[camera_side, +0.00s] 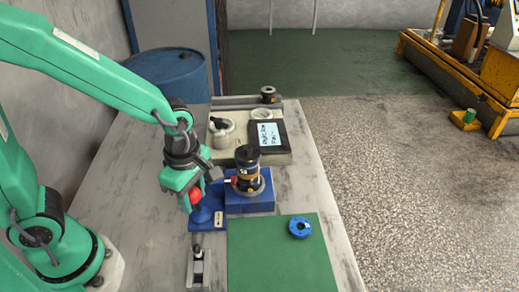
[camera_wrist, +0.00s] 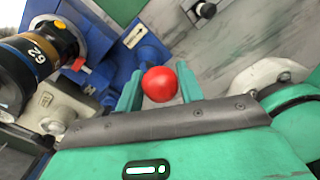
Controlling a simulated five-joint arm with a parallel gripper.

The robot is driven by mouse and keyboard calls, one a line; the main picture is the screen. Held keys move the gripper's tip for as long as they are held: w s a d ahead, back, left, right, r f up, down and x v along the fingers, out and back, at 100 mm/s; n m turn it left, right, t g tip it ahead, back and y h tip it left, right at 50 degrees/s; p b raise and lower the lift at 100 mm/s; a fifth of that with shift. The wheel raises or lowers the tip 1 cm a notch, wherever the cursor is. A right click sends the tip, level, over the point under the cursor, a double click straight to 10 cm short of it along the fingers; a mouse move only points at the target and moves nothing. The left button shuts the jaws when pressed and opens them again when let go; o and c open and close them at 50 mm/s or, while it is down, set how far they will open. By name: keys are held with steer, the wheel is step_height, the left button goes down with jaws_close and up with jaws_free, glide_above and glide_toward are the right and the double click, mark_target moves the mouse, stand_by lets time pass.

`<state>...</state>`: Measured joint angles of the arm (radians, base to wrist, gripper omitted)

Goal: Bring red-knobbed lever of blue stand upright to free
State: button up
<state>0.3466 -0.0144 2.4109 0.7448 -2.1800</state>
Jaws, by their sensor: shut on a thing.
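The red knob (camera_side: 195,196) of the lever sits just above the small blue stand (camera_side: 207,222) on the table. My gripper (camera_side: 191,198) reaches down from above and is shut on the knob. In the wrist view the red knob (camera_wrist: 160,84) sits between the two green fingers. The lever's rod is mostly hidden, so I cannot tell its exact tilt.
A green mat (camera_side: 265,260) with a blue ring (camera_side: 300,228) lies at the front right. A small grey fixture (camera_side: 199,265) stands at the front. The table's right strip is clear.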

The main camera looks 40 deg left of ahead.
steer(key=shift+w+a+r, duration=0.2)
steer(key=shift+w+a, duration=0.2)
steer(key=shift+w, duration=0.05)
stand_by(0.5)
steer(key=shift+w+a, duration=0.2)
steer(key=shift+o, duration=0.2)
steer(key=shift+w+a, duration=0.15)
steer(key=shift+a, duration=0.15)
steer(key=shift+c, duration=0.2)
steer(key=shift+w+a, duration=0.2)
steer(key=shift+w, duration=0.1)
steer(key=shift+w+a+r, duration=0.1)
steer(key=shift+w, duration=0.05)
stand_by(0.5)
steer(key=o, duration=0.6)
steer(key=shift+o, duration=0.2)
